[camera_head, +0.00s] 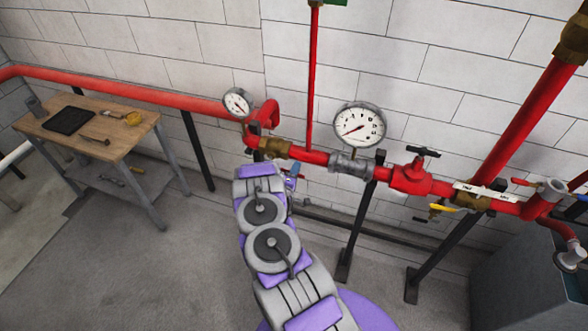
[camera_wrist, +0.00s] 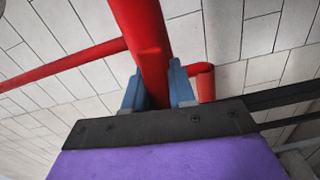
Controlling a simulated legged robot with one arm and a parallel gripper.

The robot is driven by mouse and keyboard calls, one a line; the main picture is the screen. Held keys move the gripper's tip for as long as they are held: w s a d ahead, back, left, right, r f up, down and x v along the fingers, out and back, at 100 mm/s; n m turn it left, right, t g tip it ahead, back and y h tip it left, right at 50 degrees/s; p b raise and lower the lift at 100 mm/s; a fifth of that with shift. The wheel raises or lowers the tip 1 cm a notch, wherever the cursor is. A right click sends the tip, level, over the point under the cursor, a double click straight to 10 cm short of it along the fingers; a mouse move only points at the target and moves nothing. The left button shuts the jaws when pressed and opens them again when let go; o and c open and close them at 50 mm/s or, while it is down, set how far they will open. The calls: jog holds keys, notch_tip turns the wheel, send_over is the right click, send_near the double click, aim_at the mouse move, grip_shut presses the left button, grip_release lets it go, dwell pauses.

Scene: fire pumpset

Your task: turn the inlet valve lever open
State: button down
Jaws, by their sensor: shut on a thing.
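The inlet valve (camera_head: 274,148) is a brass body on the red pipe, left of the large gauge. Its red lever (camera_head: 299,177) shows as a short piece just below the pipe, beside my gripper (camera_head: 289,181), which is mostly hidden behind my arm. In the wrist view my gripper (camera_wrist: 159,90) has its two blue-grey fingers close together, with red between and behind them. A red stub, likely the lever's end (camera_wrist: 206,83), sticks out right of the right finger. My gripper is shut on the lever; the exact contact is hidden.
A large gauge (camera_head: 360,127) and small gauge (camera_head: 237,103) stand above the pipe. A red valve with a black handle (camera_head: 411,178) is to the right. Black supports (camera_head: 357,222) reach the floor. A wooden table (camera_head: 92,130) stands left; floor between is clear.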

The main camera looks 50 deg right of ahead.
jog(key=shift+w+a+r+n+p, duration=0.1)
jog(key=shift+w+r+n+p, duration=0.1)
jog(key=shift+r+n+p, duration=0.45)
jog(key=c, duration=1.4)
grip_release()
jog(key=shift+r, duration=0.1)
jog(key=o, duration=0.3)
jog(key=shift+w, duration=0.15)
jog(key=shift+o, duration=0.4)
jog(key=shift+s, duration=0.2)
jog(key=b+v, duration=0.2)
jog(key=v, duration=1.5)
jog(key=shift+a, duration=0.1)
